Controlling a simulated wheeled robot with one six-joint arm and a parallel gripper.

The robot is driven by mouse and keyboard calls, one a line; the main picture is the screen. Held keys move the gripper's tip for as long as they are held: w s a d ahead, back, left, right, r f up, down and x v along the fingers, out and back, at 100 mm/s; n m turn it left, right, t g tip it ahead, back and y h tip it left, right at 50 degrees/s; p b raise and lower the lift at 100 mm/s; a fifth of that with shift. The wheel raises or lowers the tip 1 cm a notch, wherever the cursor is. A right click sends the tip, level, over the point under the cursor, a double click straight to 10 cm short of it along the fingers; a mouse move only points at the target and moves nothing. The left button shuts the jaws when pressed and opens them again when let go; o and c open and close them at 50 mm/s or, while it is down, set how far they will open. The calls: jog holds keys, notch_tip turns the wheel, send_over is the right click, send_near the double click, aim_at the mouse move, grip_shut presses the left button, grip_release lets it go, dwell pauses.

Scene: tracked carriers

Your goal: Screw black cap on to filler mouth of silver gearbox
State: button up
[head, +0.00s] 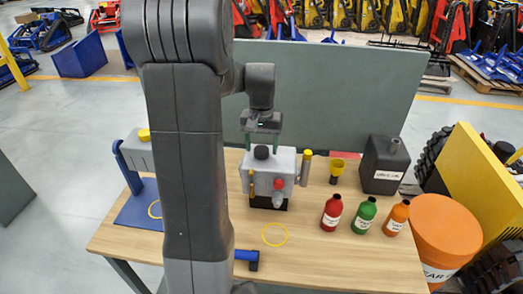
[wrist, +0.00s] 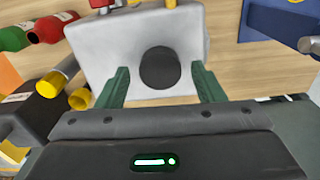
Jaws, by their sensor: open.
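The silver gearbox (head: 284,163) stands on the wooden bench; in the wrist view its pale body (wrist: 110,45) fills the upper middle. The round black cap (head: 262,152) is on top of the gearbox. It also shows in the wrist view (wrist: 160,68) as a dark disc. The filler mouth is not visible, and I cannot tell how tightly the cap sits. My gripper (head: 262,135) is just above the cap, pointing down. In the wrist view its green fingers (wrist: 159,72) are apart, one on each side of the cap, with gaps. It holds nothing.
A silver cylinder with a yellow top (head: 306,168) stands close right of the gearbox. Further right are a yellow funnel (head: 337,168), a black can (head: 385,165) and red (head: 331,213), green (head: 365,216) and orange (head: 396,218) bottles. The bench (head: 320,262) is bare at the front right.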

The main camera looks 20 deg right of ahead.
jog(key=n, duration=0.7)
jog(key=shift+p, duration=0.3)
jog(key=n, duration=0.6)
jog(key=shift+n, duration=0.3)
jog(key=n, duration=1.1)
jog(key=shift+c, duration=0.4)
jog(key=c, duration=0.8)
